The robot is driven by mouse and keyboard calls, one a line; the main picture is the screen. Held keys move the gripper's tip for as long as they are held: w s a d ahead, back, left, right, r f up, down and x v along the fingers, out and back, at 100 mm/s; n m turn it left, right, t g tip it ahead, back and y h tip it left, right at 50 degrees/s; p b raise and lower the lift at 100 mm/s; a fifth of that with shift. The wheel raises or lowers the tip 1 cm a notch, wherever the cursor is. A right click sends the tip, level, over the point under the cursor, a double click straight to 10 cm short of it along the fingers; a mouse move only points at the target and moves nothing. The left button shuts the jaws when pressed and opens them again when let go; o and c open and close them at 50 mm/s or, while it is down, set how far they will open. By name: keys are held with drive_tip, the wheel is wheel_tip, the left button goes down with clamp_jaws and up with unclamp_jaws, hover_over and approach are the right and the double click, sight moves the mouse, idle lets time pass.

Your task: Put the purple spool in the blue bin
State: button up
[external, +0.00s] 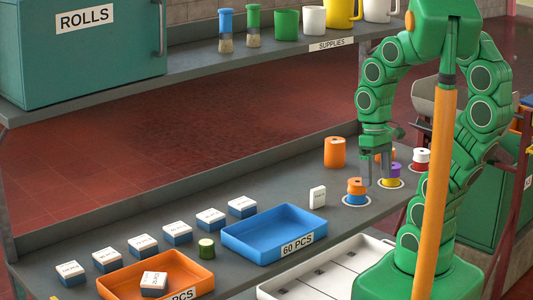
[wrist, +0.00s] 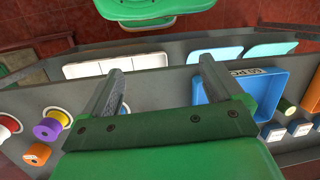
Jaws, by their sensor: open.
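The purple spool (external: 395,169) sits with a yellow part (external: 391,182) on a white ring at the right of the bench. In the wrist view the purple spool (wrist: 61,116) is at the left, outside the fingers. The blue bin (external: 275,232) is at the middle of the bench, marked 60 PCS, and looks empty. It also shows at the right of the wrist view (wrist: 268,88). My gripper (external: 376,180) points down near the spools, open, with nothing between its fingers. In the wrist view my gripper (wrist: 161,68) has its fingers well apart.
An orange-and-blue spool (external: 356,186) and a red-and-white spool (external: 420,160) flank the purple one. A large orange spool (external: 334,152) stands behind. A supplies shelf (external: 270,55) runs above.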

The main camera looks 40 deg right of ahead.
drive_tip(key=shift+s+d+r+m+h, duration=0.15)
drive_tip(key=shift+s+d+m+h, duration=0.15)
drive_tip(key=shift+d, duration=0.25)
drive_tip(key=shift+s+d+r+m+h, duration=0.2)
drive_tip(key=shift+d+m, duration=0.1)
drive_tip(key=shift+d, duration=0.2)
drive_tip(key=shift+f, duration=0.1)
drive_tip(key=n+t, duration=0.2)
drive_tip(key=n, duration=0.5)
approach(392, 170)
drive_tip(key=shift+w+d+f, duration=0.3)
drive_tip(key=shift+w+d, duration=0.15)
drive_tip(key=shift+d, duration=0.05)
drive_tip(key=shift+w+d+f, duration=0.25)
drive_tip(key=shift+w+d, duration=0.15)
drive_tip(key=shift+d, duration=0.1)
drive_tip(key=shift+d+f, duration=0.15)
drive_tip(key=shift+d, duration=0.1)
drive_tip(key=shift+f, duration=3.85)
